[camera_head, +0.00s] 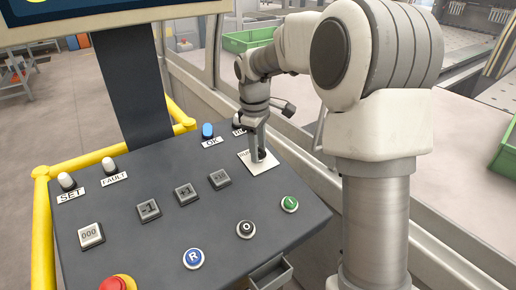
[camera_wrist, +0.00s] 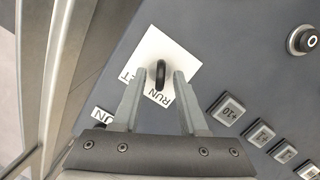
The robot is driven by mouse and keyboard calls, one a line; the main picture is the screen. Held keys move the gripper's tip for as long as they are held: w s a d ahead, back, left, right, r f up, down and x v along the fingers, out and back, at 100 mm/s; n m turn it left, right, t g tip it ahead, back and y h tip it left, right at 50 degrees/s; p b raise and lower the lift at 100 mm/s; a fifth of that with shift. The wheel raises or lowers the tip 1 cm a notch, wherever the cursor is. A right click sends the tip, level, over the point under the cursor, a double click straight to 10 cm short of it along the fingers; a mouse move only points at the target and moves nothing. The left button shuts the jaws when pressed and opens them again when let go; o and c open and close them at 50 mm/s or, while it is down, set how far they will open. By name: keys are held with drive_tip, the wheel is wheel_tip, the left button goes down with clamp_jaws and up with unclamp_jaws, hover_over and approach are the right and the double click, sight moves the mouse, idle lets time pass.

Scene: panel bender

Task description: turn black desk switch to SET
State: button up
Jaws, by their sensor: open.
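The black desk switch (camera_wrist: 160,74) stands on a white label plate (camera_wrist: 178,52) with the words RUN and, partly cut off, SET. In the wrist view the knob lies between the tips of my gripper (camera_wrist: 155,85), with a gap on each side. The fingers are open and point at the plate. In the head view my gripper (camera_head: 259,150) is over the plate at the right rear of the desk and hides part of it. I cannot tell exactly which word the knob points at.
The desk (camera_head: 150,215) carries square buttons, including +10 (camera_wrist: 229,110), a green button (camera_head: 289,203), a blue R button (camera_head: 193,259) and a red emergency stop (camera_head: 118,283). Small lamps stand along the rear edge, one blue over OK (camera_head: 208,130). A yellow rail (camera_head: 42,230) borders the left side.

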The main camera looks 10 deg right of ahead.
clamp_jaws()
drive_tip(key=shift+m, duration=0.3)
idle(0.3)
drive_tip(key=shift+r+m+p, duration=0.15)
drive_tip(key=shift+m+p, duration=0.55)
drive_tip(key=shift+m, duration=0.1)
drive_tip(key=m, duration=0.1)
drive_tip(key=m+y+p, duration=0.1)
drive_tip(key=m, duration=0.1)
drive_tip(key=shift+w+d+m+g, duration=0.1)
drive_tip(key=shift+d+m+g, duration=0.05)
drive_tip(key=shift+m+g, duration=0.15)
drive_tip(key=m+p, duration=0.1)
drive_tip(key=m, duration=0.2)
drive_tip(key=m+y, duration=0.1)
drive_tip(key=m, duration=0.1)
drive_tip(key=shift+d+m+p, duration=0.2)
drive_tip(key=shift+m+p, duration=0.15)
drive_tip(key=shift+m, duration=0.05)
